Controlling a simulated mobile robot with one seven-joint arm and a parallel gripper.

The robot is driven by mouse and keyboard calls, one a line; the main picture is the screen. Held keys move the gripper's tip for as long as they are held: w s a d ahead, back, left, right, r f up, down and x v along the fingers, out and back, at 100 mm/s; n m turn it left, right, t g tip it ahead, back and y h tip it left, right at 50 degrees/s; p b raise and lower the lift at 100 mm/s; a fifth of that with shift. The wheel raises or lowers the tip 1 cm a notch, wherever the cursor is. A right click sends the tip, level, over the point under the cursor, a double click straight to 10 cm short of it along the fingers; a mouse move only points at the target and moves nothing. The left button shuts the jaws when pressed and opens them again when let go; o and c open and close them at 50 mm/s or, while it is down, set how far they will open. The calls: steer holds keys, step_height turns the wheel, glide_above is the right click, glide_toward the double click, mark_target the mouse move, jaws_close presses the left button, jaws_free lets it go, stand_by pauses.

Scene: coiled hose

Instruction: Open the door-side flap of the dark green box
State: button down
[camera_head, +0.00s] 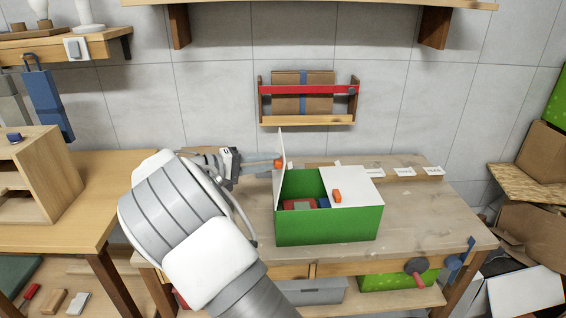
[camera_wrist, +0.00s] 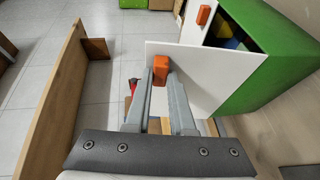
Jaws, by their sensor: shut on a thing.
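The green box (camera_head: 330,229) stands on the workbench, with red and blue things visible inside its left half. Its left white flap (camera_head: 280,155) stands raised, roughly upright, at the left edge. Its right white flap (camera_head: 352,184) lies flat over the right half and bears an orange handle (camera_head: 337,196). My gripper (camera_head: 268,164) is left of the raised flap and shut on that flap's orange handle (camera_head: 279,164). In the wrist view the handle (camera_wrist: 160,69) sits between my fingertips, with the white flap (camera_wrist: 212,72) behind it and the green box (camera_wrist: 272,71) beyond.
The workbench (camera_head: 432,217) has clear room right of the box. White labels (camera_head: 404,171) lie along its back edge. A red-barred wall rack (camera_head: 308,91) hangs behind. A wooden cabinet (camera_head: 28,176) stands on the left table. Cardboard boxes (camera_head: 541,155) are piled at right.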

steer(key=shift+a+f+n+t+h+b, duration=0.2)
steer(key=shift+a+f+n+t+h, duration=0.15)
steer(key=shift+a+h, duration=0.45)
steer(key=shift+a+f+n+t+h+b, duration=0.2)
steer(key=shift+a+f+n+t+h, duration=0.25)
steer(key=shift+a, duration=0.6)
steer(key=shift+a+f+n+t+h+b, duration=0.1)
steer(key=shift+a+n+t+h+b, duration=0.15)
steer(key=shift+a+h, duration=0.6)
steer(key=c, duration=1)
jaws_free()
steer(key=shift+c, duration=0.2)
steer(key=v, duration=1.7)
steer(key=shift+a+b, duration=0.2)
steer(key=shift+b, duration=0.15)
steer(key=shift+s+r, duration=0.1)
steer(key=shift+s, duration=0.05)
